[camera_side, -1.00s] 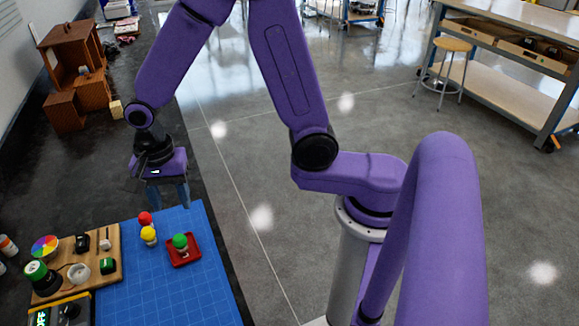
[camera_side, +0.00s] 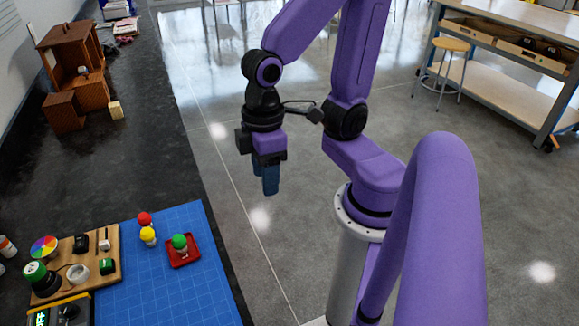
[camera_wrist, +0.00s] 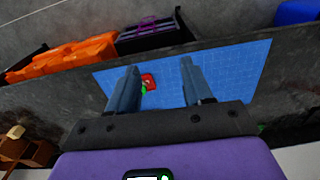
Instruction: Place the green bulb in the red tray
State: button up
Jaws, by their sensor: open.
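The green bulb (camera_side: 180,242) sits in the red tray (camera_side: 192,261) near the right part of the blue grid mat (camera_side: 190,300). In the wrist view the bulb (camera_wrist: 144,88) and the tray (camera_wrist: 152,80) show small beyond the left finger, which stands close beside them in the picture. My gripper (camera_side: 269,188) is up and away from the mat, to the right of the tray and further back, over the counter's edge or the floor. Its fingers (camera_wrist: 164,88) are apart with nothing held between them.
A red bulb (camera_side: 144,218) and a yellow bulb (camera_side: 148,235) stand left of the tray. A wooden board (camera_side: 118,270) with electrical parts lies at the mat's left. Wooden boxes (camera_side: 75,85) stand at the back left. The dark counter (camera_side: 140,170) between is clear.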

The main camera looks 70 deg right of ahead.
jog(key=s+n, duration=0.1)
jog(key=s+d+n, duration=0.2)
jog(key=s+n, duration=0.1)
jog(key=shift+r, duration=0.3)
